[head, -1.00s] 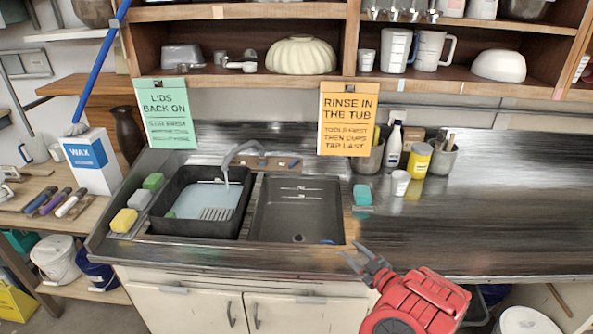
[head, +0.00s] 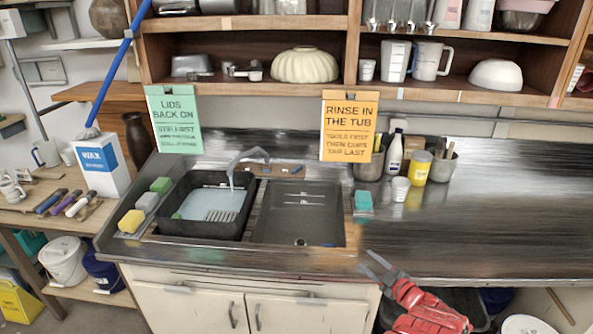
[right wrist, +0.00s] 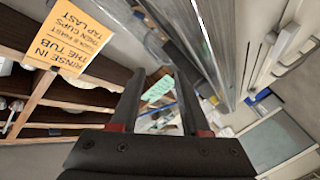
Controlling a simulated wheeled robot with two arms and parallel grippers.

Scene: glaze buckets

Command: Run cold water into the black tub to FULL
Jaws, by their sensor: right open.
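The black tub (head: 190,229) sits in the left side of the sink, below the tap (head: 248,155). A thin stream comes from the spout into the tub. Pale bluish water (head: 205,199) lies in it below the rim, with a light ribbed thing (head: 221,215) at the front. I cannot read any fill mark. My right gripper (head: 370,262) is open and empty, in front of the counter edge and right of the sink. Its two fingers also show apart in the right wrist view (right wrist: 158,85). My left gripper is out of view.
The right basin (head: 298,215) is empty. A yellow jar (head: 416,167) and a white cup (head: 400,189) stand behind. The right counter (head: 500,220) is clear.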

